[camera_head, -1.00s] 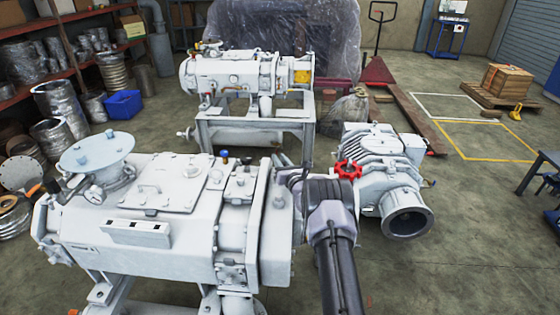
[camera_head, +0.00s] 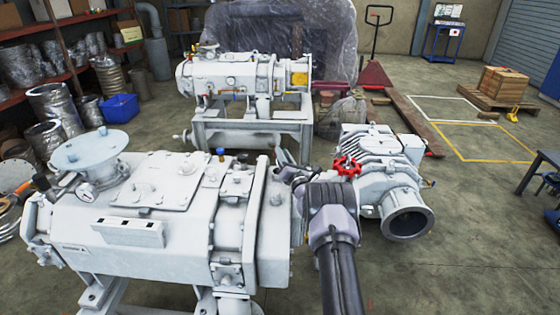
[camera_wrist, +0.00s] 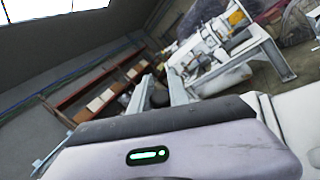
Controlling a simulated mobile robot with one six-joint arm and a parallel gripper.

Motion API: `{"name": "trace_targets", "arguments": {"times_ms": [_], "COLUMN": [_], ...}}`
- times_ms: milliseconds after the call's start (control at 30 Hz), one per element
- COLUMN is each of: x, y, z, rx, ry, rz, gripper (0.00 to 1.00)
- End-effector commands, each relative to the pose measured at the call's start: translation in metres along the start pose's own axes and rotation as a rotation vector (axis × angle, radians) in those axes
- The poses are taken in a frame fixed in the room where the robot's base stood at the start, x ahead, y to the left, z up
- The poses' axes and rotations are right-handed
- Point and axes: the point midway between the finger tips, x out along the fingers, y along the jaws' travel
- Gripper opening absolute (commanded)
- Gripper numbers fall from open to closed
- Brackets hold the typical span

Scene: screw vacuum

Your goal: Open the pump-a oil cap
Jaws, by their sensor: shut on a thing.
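A large pale grey vacuum pump (camera_head: 170,205) fills the left foreground of the head view. No label tells me whether it is pump-a. My gripper (camera_head: 284,163) is at the upper right end of this pump. In the wrist view my gripper (camera_wrist: 158,90) has its two pale fingers on either side of a small dark cap-like thing (camera_wrist: 160,99) and is shut on it. I take this for the oil cap. In the head view the cap is hidden by my gripper and wrist, so I cannot tell whether it is seated or lifted.
A second pump (camera_head: 240,75) stands on a frame behind. A smaller ribbed pump (camera_head: 385,180) with a red handwheel (camera_head: 347,166) stands close to the right of my wrist. Shelves (camera_head: 70,60) line the left wall. Open floor lies at the right.

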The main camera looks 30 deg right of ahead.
Motion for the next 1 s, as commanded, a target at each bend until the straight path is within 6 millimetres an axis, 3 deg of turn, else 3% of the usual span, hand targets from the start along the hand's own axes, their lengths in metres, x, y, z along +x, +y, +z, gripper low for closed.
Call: {"name": "trace_targets", "arguments": {"times_ms": [433,1000], "x": [-0.005,-0.006], "y": [-0.009,-0.01], "z": [0.008,0.01], "rx": [0.197,0.227], "ry": [-0.097,-0.112], "rz": [0.017,0.019], "gripper": [0.0,0.0]}}
